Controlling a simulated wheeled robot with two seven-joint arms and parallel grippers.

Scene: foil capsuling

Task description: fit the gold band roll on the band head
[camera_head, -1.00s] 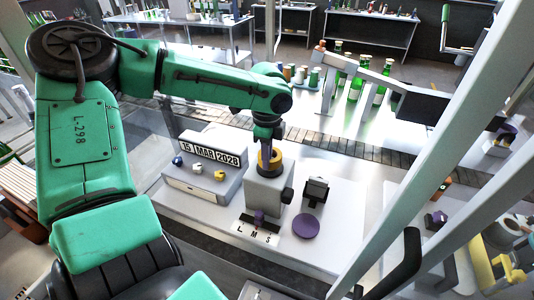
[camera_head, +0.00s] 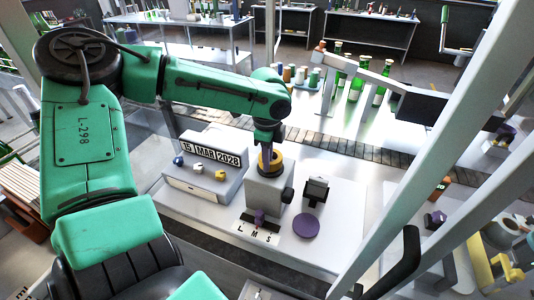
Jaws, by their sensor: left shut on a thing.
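The gold band roll (camera_head: 277,166) sits at the top of the grey block of the band head (camera_head: 266,189), in the middle of the camera_head view. My left gripper (camera_head: 268,160) points down from above and is shut at the roll, its fingers partly hiding it. The roll looks level on the block; I cannot tell whether it is fully down on its seat. My right gripper is not in view.
A date unit reading 15 MAR 2028 (camera_head: 213,153) stands just left of the band head. An L M S slider plate (camera_head: 258,228), a purple disc (camera_head: 306,226) and a small black device (camera_head: 317,188) are in front and to the right. Green bottles (camera_head: 357,86) stand behind, beyond the conveyor.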

